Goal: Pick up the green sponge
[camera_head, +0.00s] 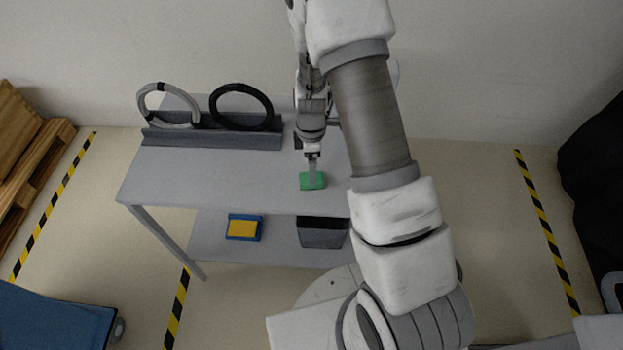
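The green sponge (319,182) lies flat on the grey top of the cart (220,178), near its front edge. My gripper (312,180) points straight down at the sponge, with its fingertips at or just above the sponge's middle. The fingers cover part of the sponge. They are small and seen nearly in line here, so the gap between them and any contact with the sponge cannot be made out.
A grey rack (215,138) at the back left of the cart top holds a grey ring (143,105) and a black ring (212,104). The lower shelf (270,252) bears a blue-and-yellow box (243,229) and a dark bin (322,236). The cart top left of the sponge is clear.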

